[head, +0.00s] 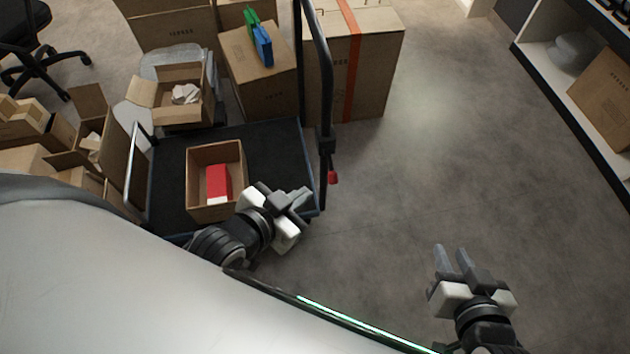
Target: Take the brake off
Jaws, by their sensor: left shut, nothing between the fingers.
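A dark flatbed cart (265,148) stands at centre left, with a tall black handle frame (324,85) on its right side. A small red knob (333,177), which looks like the brake, sits low on that frame. My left gripper (301,201) is shut and empty. In the picture it is just left of and below the red knob, apart from it, over the cart's near right corner. My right gripper (452,256) is open and empty over bare floor, to the right of the cart.
An open carton (190,205) with a red and white box (217,184) sits on the cart. Opened cartons lie at left; a large taped carton (376,75) stands behind. A shelf (565,95) is at far right. The floor (450,150) between is clear.

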